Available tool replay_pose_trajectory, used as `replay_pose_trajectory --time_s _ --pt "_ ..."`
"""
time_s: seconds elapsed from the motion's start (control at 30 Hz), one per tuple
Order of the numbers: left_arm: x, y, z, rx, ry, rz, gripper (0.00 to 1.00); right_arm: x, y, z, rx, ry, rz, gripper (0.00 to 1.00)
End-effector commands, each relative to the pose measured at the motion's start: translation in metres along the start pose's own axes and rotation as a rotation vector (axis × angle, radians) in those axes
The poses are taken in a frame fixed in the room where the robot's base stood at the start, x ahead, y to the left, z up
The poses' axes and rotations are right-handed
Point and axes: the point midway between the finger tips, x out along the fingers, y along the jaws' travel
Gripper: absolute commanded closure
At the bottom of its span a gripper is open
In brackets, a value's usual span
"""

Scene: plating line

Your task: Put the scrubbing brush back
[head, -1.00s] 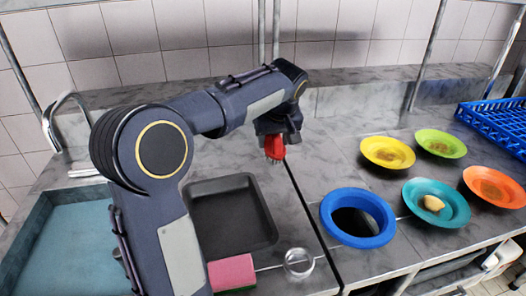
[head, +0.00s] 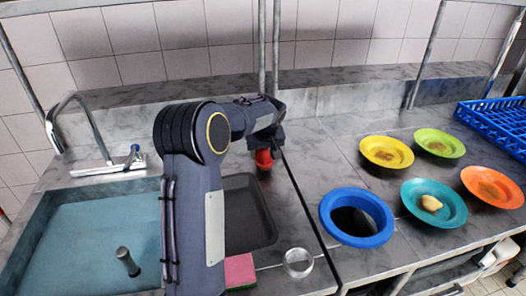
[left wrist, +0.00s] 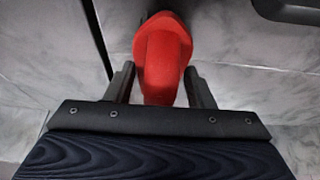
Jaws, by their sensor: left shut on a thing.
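The scrubbing brush (head: 264,159) shows as a red shape under my left gripper (head: 264,149) in the head view, behind the black tray and close to the counter seam. In the left wrist view its red body (left wrist: 162,50) stands between the two dark fingers of the left gripper (left wrist: 161,85), which is shut on it. I cannot tell whether the brush touches the counter. Its bristles are not clearly visible. My right gripper is not in view.
A black tray (head: 262,222) lies partly behind my left arm. A pink sponge (head: 239,268) and a clear glass (head: 298,262) are in front. The sink (head: 85,225) is left. A blue-ringed hole (head: 333,223) and several coloured plates are right, with a blue rack (head: 497,122).

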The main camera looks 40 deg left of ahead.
Motion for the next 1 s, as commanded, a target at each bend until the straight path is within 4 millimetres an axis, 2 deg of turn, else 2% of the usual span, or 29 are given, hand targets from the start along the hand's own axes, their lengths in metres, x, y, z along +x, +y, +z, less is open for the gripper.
replay_pose_trajectory --time_s 0.3,0.33,0.5,0.73,0.87,1.0 --pt "0.003 0.000 0.001 0.000 0.001 0.001 0.73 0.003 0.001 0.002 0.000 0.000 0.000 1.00" --pt "0.002 0.000 0.001 -0.001 0.001 0.001 0.49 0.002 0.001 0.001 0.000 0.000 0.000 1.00" --pt "0.002 0.000 0.001 0.000 0.000 0.000 0.30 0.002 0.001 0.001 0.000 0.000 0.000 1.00" --pt "0.001 0.000 0.001 -0.001 0.001 0.000 0.30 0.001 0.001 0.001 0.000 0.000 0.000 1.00" --pt "-0.005 0.001 -0.001 0.000 0.002 0.001 0.30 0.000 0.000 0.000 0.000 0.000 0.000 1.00" --pt "-0.028 0.001 -0.001 -0.001 0.005 0.004 0.30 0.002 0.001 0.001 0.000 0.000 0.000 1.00"
